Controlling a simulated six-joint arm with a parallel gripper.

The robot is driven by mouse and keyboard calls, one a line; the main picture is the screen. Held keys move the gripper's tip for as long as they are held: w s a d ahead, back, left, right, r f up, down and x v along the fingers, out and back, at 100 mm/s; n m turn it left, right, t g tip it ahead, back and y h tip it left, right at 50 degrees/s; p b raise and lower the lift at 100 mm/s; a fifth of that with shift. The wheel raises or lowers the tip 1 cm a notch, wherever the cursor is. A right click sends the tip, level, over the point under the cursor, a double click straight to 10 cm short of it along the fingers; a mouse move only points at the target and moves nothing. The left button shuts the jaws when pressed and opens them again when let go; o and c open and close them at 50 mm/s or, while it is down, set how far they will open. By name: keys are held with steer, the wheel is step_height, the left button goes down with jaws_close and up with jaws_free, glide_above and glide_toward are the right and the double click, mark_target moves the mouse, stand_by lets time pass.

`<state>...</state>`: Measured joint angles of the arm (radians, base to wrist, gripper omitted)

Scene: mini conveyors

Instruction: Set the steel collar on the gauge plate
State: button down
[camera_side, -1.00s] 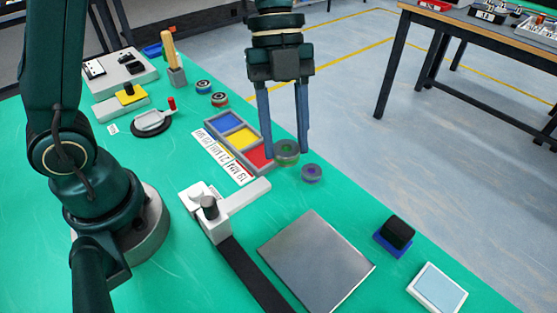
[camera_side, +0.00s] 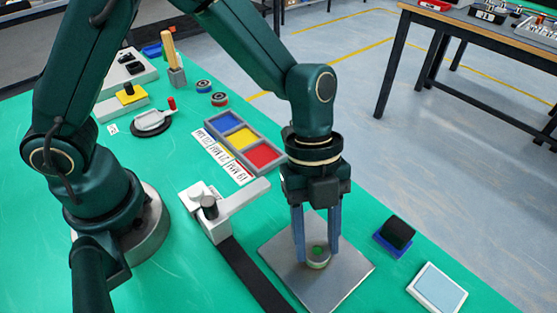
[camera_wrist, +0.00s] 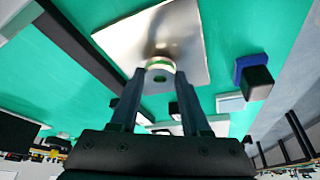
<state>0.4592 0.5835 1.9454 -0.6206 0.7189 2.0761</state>
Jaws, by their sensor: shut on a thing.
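The steel collar (camera_side: 318,258) is a small grey ring with a green inside. My gripper (camera_side: 317,254) points down and is shut on it. The gauge plate (camera_side: 345,270) is a flat grey metal square on the green table. The collar is over the plate's middle, at or very near its surface; I cannot tell if it touches. In the wrist view the collar (camera_wrist: 160,68) shows between my fingertips (camera_wrist: 160,80), in front of the shiny plate (camera_wrist: 190,35).
A black belt (camera_side: 255,275) with a white fixture (camera_side: 207,215) runs left of the plate. A black block on a blue pad (camera_side: 396,235) and a white-framed pad (camera_side: 437,288) lie to the right. A tray with blue, yellow and red compartments (camera_side: 278,164) stands behind.

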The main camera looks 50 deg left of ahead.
steer(key=shift+f, duration=0.3)
steer(key=shift+f, duration=0.1)
steer(key=shift+c, duration=1.9)
jaws_free()
steer(key=v, duration=1.2)
steer(key=s+a+r+n+t+y, duration=0.1)
steer(key=s+a+n+t+y, duration=0.1)
steer(key=a+n, duration=0.5)
steer(key=s+a+r+n+t+y, duration=0.2)
steer(key=s+a+n+t, duration=0.3)
steer(key=n, duration=1.1)
steer(key=shift+s+a+t, duration=0.2)
steer(key=shift+a+t, duration=0.1)
steer(key=shift+a, duration=1.3)
